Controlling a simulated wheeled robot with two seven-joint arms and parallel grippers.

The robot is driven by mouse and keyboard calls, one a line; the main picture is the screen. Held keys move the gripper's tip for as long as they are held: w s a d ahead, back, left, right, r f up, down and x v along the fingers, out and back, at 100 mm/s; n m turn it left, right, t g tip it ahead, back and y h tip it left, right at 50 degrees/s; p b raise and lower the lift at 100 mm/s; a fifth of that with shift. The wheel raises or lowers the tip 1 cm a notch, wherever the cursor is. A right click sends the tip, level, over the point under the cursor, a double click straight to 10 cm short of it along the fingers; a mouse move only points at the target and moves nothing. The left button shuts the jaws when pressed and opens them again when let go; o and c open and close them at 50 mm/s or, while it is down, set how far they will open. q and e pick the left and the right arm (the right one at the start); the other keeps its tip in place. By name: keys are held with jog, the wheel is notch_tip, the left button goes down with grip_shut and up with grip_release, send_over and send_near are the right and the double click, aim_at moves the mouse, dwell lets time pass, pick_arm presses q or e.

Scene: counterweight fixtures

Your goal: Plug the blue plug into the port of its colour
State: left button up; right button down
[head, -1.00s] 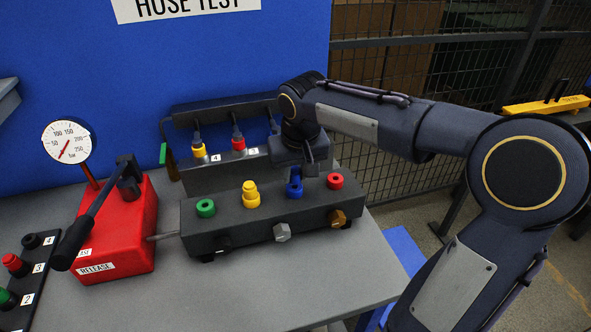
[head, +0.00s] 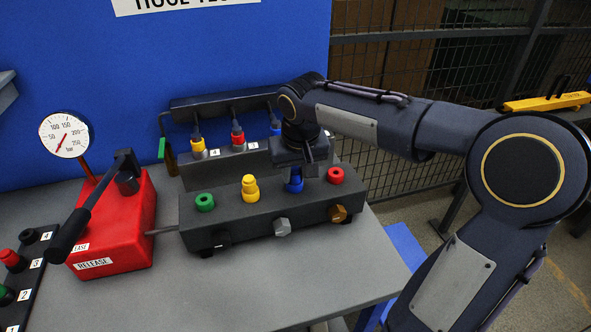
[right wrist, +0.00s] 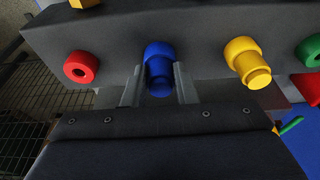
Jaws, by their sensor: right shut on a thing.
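A dark block (head: 232,225) on the bench carries a row of coloured ports. The green port (head: 204,202) and red port (head: 335,176) show open holes. A yellow plug (head: 249,182) stands in the yellow port. My right gripper (head: 295,172) points down over the blue port (right wrist: 157,50), shut on the blue plug (head: 294,186). In the right wrist view the blue plug (right wrist: 159,84) sits between the two fingers, upright and in line with the blue port. It appears to be at or in the port; how deep is hidden. My left gripper is not in view.
Behind the block, a rack (head: 220,103) holds yellow, red and blue hose connectors. A red pump (head: 130,235) with a lever and a gauge (head: 66,135) stands left. A numbered dark panel (head: 30,262) lies at the left edge. The bench front is clear.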

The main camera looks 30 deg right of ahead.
jog(key=shift+s+f, duration=0.1)
jog(key=shift+f, duration=0.2)
dwell(0.6)
jog(key=c, duration=1.2)
grip_release()
jog(key=shift+c, duration=0.2)
jog(key=shift+o, duration=0.8)
jog(key=shift+a, duration=0.1)
jog(key=shift+d, duration=0.25)
jog(key=shift+a+r, duration=0.1)
